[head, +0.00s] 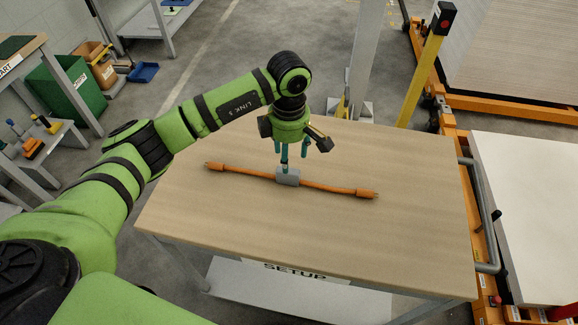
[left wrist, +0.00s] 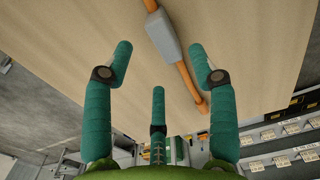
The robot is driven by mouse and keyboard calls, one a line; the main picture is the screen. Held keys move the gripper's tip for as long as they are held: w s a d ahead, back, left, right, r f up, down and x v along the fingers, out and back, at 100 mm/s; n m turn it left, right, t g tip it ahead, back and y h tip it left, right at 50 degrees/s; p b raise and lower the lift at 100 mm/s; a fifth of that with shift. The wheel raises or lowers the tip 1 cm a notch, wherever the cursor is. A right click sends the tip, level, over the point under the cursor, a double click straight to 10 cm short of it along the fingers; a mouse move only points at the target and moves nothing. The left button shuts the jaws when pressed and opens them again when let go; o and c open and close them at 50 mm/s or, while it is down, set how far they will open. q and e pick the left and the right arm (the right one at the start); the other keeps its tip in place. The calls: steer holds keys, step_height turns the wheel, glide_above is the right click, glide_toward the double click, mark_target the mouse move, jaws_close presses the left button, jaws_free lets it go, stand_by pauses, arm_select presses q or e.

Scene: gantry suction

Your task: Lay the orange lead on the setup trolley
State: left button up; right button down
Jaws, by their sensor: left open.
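The orange lead (head: 330,187) lies across the wooden top of the setup trolley (head: 235,225), with a grey block (head: 288,177) around its middle. In the left wrist view the grey block (left wrist: 163,37) and part of the orange lead (left wrist: 189,87) show ahead of the fingers. My left gripper (head: 294,152) is over the trolley top, just above and behind the grey block in the head view. In the left wrist view its teal fingers (left wrist: 160,62) are spread apart with nothing between them. My right gripper is not in view.
An orange gantry frame (head: 490,225) with a grey handle stands along the trolley's right edge. A yellow post (head: 420,80) and a grey upright (head: 364,55) stand behind it. A green bin (head: 72,88) and benches are at the left. The trolley top around the lead is clear.

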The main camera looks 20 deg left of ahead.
arm_select(q)
step_height(320, 180, up, 6)
steer(key=shift+f+b, duration=0.1)
steer(key=shift+b, duration=0.3)
steer(key=shift+f, duration=0.1)
